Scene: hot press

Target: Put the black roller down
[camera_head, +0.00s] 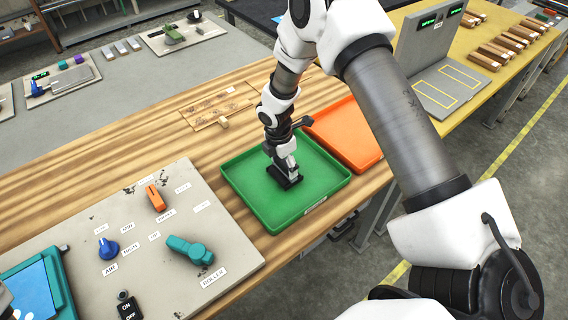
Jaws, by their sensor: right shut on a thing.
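My right gripper (284,168) points down into the green tray (322,207) on the wooden table. It is shut on a small black thing, the black roller (287,180), at the tray's floor near its middle. The gripper hides much of the roller, and I cannot tell whether it touches the floor of the tray. My left gripper does not show clearly in this view.
An orange tray (352,130) stands right behind the green one. A grey control panel (130,235) with blue, orange and teal controls lies at the left. A wooden board (205,112) lies behind the green tray. A grey press-like device (440,92) stands at the back right.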

